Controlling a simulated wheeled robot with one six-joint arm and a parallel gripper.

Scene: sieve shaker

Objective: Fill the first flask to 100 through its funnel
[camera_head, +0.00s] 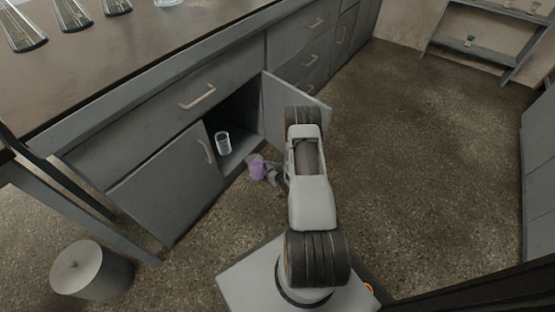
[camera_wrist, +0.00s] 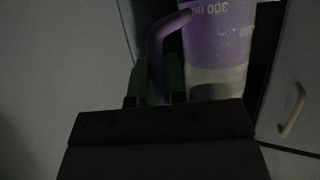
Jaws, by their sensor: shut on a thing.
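A purple measuring jug (camera_head: 258,168) is in front of the open cabinet, low near the floor. In the wrist view the jug (camera_wrist: 222,45) shows upside-down "300 ml" lettering and a purple handle (camera_wrist: 160,38). My gripper (camera_wrist: 157,75) has its green fingers shut on that handle; in the head view my gripper (camera_head: 273,174) is just right of the jug. I cannot tell what the jug holds. Conical flasks stand on the bench at the upper left: a left one (camera_head: 22,30), a middle one (camera_head: 72,15) and a right one (camera_head: 117,6). Their tops are cut off; no funnel shows.
A clear glass beaker (camera_head: 223,143) stands inside the open cabinet. The cabinet's open door (camera_head: 285,105) is close behind my arm. A grey cylindrical bin (camera_head: 92,270) stands at the lower left by the bench leg. The floor (camera_head: 430,160) to the right is clear.

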